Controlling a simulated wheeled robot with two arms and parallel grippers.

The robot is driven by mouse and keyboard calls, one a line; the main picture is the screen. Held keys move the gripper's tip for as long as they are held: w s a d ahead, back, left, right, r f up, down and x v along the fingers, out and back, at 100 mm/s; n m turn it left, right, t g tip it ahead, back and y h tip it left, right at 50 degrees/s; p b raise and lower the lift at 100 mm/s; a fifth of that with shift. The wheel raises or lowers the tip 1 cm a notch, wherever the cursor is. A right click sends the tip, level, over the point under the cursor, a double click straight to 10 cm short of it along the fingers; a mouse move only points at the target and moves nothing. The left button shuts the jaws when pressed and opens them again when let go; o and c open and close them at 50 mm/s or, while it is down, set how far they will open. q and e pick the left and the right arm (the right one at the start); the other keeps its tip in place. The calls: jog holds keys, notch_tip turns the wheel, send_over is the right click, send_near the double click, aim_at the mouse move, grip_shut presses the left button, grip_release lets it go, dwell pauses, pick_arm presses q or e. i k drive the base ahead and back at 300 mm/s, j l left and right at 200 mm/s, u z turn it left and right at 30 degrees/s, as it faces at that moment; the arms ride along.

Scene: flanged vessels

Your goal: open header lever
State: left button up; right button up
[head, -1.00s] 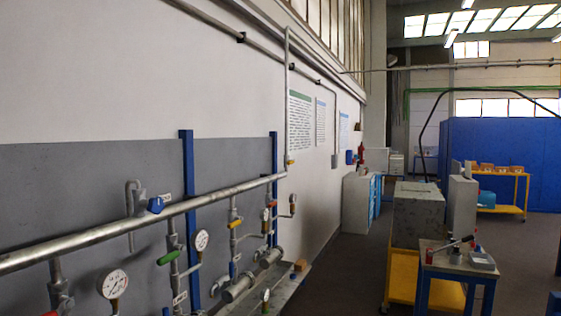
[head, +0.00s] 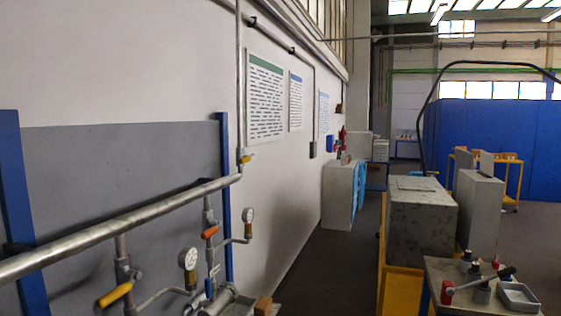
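A long grey header pipe (head: 120,226) runs along the wall from the lower left and rises toward its far end. A small yellow lever (head: 246,159) sits on the vertical pipe (head: 241,90) where it meets that end. Below the header, a yellow lever (head: 115,295) sits on a branch valve at the lower left, and an orange lever (head: 210,232) on a branch farther along. No label marks which is the header lever. Neither of my grippers shows in the head view.
Pressure gauges (head: 188,259) stick out from the branches. At right, a bench (head: 440,270) holds a red-handled tool and a tray (head: 518,296), near a large grey block (head: 422,215). A dark floor aisle (head: 325,262) lies between wall and bench.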

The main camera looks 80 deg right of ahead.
aim_at(241, 160)
jog(key=z, duration=0.5)
jog(key=l+z, duration=0.1)
jog(key=z, duration=0.35)
jog(key=l+z, duration=0.1)
jog(key=z, duration=0.9)
jog(key=i+z, duration=0.1)
jog(key=z, duration=0.35)
